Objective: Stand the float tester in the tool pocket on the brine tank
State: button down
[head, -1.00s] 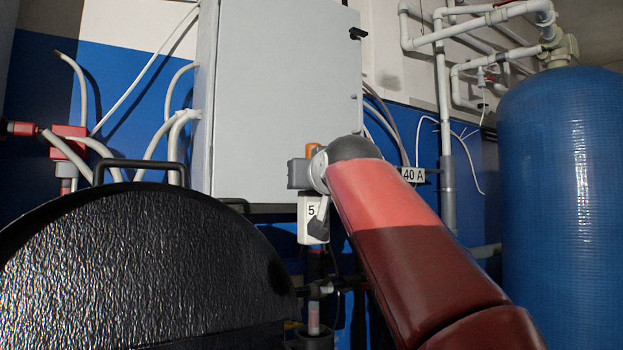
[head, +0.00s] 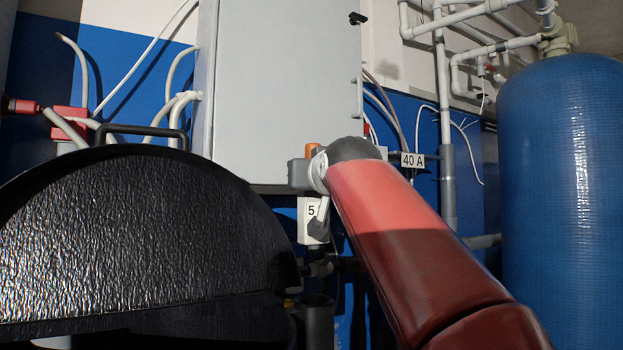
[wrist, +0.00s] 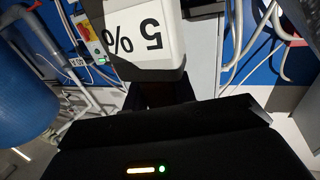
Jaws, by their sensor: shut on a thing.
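The float tester (head: 310,210) has a white head with a black "5". In the wrist view the float tester (wrist: 148,42) fills the top centre, its "5 %" label upside down. My gripper (head: 318,226) is shut on this head, which looks upright in the head view. The brine tank (head: 140,240) is the large black rounded body at the left. A black tube-like holder (head: 318,312), which looks like the tool pocket, stands at its right edge, below the tester. I cannot tell whether the tester's lower end is inside it.
A grey cabinet (head: 285,90) hangs on the wall behind, with hoses beside it. A "40 A" label (head: 412,160) is right of my wrist. A tall blue vessel (head: 562,190) stands at the right. A black handle (head: 150,130) rises behind the tank's top.

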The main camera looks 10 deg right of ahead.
jog(key=shift+f, duration=0.15)
jog(key=c, duration=1.1)
grip_release()
jog(key=shift+o, duration=0.2)
jog(key=s+b, duration=0.1)
jog(key=s, duration=0.7)
jog(key=shift+w, duration=0.1)
